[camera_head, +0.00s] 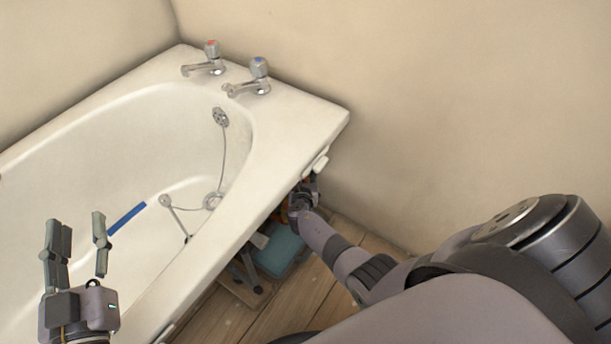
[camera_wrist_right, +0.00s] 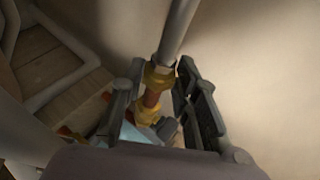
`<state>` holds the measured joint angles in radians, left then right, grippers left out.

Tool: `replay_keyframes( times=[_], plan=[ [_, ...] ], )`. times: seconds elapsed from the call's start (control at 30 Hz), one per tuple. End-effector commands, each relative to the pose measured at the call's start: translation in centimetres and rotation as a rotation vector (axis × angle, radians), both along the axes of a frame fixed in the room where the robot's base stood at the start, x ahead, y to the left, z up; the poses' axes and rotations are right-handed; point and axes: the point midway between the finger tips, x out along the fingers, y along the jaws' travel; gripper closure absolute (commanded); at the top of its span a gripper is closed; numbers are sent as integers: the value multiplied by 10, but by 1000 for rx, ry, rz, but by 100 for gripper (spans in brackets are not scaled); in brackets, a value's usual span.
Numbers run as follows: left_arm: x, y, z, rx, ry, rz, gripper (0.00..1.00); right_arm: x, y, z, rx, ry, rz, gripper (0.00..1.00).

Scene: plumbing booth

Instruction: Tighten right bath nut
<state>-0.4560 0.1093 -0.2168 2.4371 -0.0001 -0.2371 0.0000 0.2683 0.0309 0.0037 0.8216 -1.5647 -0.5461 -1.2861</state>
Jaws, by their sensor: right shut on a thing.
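In the right wrist view, a brass nut (camera_wrist_right: 160,76) joins a grey pipe (camera_wrist_right: 178,30) above to a copper section (camera_wrist_right: 151,98) below. A second brass fitting (camera_wrist_right: 147,114) sits lower down. My right gripper (camera_wrist_right: 158,82) has its fingers on both sides of the upper brass nut and is shut on it. In the head view my right gripper (camera_head: 302,192) reaches under the bath's end, and the nut is hidden there. My left gripper (camera_head: 77,237) is open and empty above the bath.
The white bath (camera_head: 300,115) carries a red-topped tap (camera_head: 207,61) and a blue-topped tap (camera_head: 255,76). A blue strip (camera_head: 127,218) and a chained plug lie inside. A teal box (camera_head: 279,250) stands on the wooden floor (camera_head: 310,290) beneath the rim. A plain wall (camera_head: 440,110) is close behind.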

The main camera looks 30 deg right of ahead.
Motion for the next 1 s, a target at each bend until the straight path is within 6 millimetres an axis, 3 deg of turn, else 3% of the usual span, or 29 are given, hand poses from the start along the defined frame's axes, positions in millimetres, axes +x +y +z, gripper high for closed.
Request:
replay_keyframes(
  times=[0.47, 0.5, 0.77, 1.0],
  plan=[
    [0, 0, 1, -2, -7, 0, 61, 0, 0, -1, 2, 1, -16, 100],
    [0, 0, 1, -2, -7, 0, 61, -1, 0, -1, 2, 1, -16, 70],
    [0, 0, 1, -3, -8, -1, 61, 0, 0, 0, 1, 0, -14, 52],
    [0, -1, 1, -2, -7, -1, 61, 0, 0, 0, 0, 0, -14, 52]
  ],
)
